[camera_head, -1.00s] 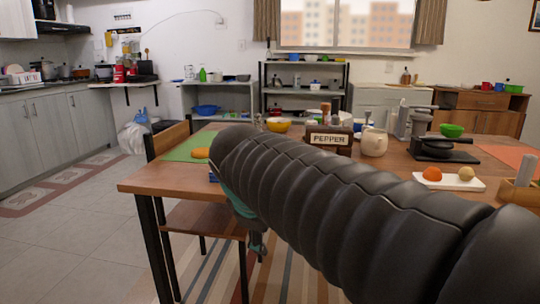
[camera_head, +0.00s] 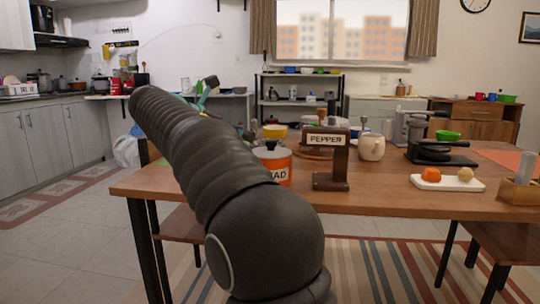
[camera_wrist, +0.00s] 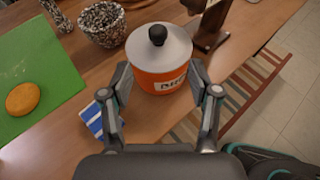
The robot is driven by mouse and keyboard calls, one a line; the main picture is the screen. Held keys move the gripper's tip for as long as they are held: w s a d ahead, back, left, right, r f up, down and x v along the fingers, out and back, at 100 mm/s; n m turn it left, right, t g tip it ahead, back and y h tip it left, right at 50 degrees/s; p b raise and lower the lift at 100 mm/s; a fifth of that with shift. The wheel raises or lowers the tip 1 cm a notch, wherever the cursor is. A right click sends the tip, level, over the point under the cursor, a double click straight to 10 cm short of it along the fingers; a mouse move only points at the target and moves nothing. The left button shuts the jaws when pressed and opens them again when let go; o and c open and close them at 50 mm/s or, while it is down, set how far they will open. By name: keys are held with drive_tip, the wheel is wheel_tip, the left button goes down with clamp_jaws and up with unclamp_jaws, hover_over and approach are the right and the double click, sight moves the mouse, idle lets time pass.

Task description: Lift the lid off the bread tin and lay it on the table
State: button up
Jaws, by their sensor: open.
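The orange bread tin (camera_wrist: 166,80) stands upright on the table, with its grey lid (camera_wrist: 178,45) on top. The lid's black knob (camera_wrist: 158,35) faces up. In the head view the tin (camera_head: 281,170) is partly covered by my arm; its lid (camera_head: 270,152) shows just above. My gripper (camera_wrist: 160,68) is open and empty in the wrist view. Its fingers appear on either side of the tin's near part, with the knob farther up between them. In the head view, only a bit of my gripper (camera_head: 208,88) shows past the arm, raised above the table.
The PEPPER stand (camera_head: 328,160) is close to the tin's right. A speckled bowl (camera_wrist: 102,24), a green board (camera_wrist: 38,72) with an orange round item, and a blue-striped cloth (camera_wrist: 94,121) are to its left. Bare wood (camera_head: 385,195) lies in front of the stand.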

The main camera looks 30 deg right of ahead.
sight(267, 141)
drive_tip(key=b+x, duration=0.1)
drive_tip(key=x, duration=0.5)
drive_tip(key=shift+w+d+f, duration=0.1)
drive_tip(key=shift+d+f, duration=0.1)
drive_tip(key=shift+d, duration=0.15)
drive_tip(key=shift+r+b+x, duration=0.1)
drive_tip(key=shift+b+x, duration=0.25)
drive_tip(key=shift+x, duration=1.05)
drive_tip(key=shift+r+b+x, duration=0.15)
drive_tip(key=shift+b+x, duration=0.2)
drive_tip(key=shift+x, duration=1.05)
drive_tip(key=shift+w, duration=0.15)
drive_tip(key=shift+c, duration=0.2)
clamp_jaws()
